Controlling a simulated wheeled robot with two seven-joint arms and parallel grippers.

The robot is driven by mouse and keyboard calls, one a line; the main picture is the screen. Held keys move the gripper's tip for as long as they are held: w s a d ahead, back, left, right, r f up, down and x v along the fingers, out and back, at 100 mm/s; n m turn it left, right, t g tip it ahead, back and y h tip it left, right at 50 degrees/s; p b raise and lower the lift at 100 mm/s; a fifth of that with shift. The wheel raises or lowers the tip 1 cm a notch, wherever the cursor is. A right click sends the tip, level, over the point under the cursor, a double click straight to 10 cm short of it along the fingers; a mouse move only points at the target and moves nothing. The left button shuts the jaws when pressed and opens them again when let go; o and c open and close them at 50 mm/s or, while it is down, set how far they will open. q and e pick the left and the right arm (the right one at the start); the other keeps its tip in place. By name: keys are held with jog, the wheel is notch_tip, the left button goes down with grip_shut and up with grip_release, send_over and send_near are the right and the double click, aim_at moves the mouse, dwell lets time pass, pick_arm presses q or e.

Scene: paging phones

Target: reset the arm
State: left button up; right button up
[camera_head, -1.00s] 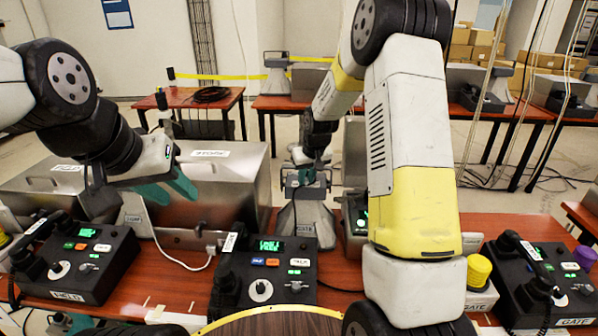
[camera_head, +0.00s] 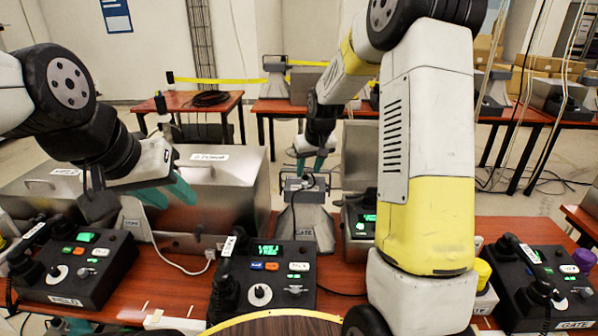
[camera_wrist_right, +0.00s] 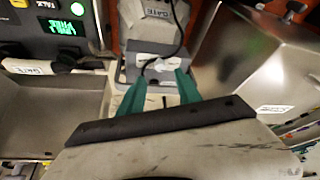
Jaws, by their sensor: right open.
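My right gripper (camera_head: 311,165) hangs above the grey horn speaker labelled GATE (camera_head: 305,222) behind the middle console. Its green fingers are apart, with nothing seen between them. The right wrist view shows the two green fingertips (camera_wrist_right: 157,82) spread, with the GATE speaker (camera_wrist_right: 153,35) beyond them. My left gripper (camera_head: 170,190) is at the left, in front of the metal boxes, its green fingers pointing right and down. A gap shows between its fingers, and I see nothing held there. My right arm covers part of the table's right side.
Black phone consoles stand along the red-brown table: left (camera_head: 75,268), middle (camera_head: 265,280) and right (camera_head: 545,285). Metal boxes (camera_head: 225,185) stand behind them. A yellow button (camera_head: 481,272) is beside the right console. A white cable (camera_head: 170,262) runs between the left and middle consoles.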

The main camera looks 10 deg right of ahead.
jog(key=shift+s+r, duration=0.3)
jog(key=shift+r, duration=0.3)
jog(key=s+r, duration=1.1)
jog(key=s, duration=0.2)
jog(key=s+r+m+t+y, duration=0.1)
jog(key=s+r, duration=0.2)
jog(key=s, duration=1.6)
jog(key=shift+m+t, duration=0.4)
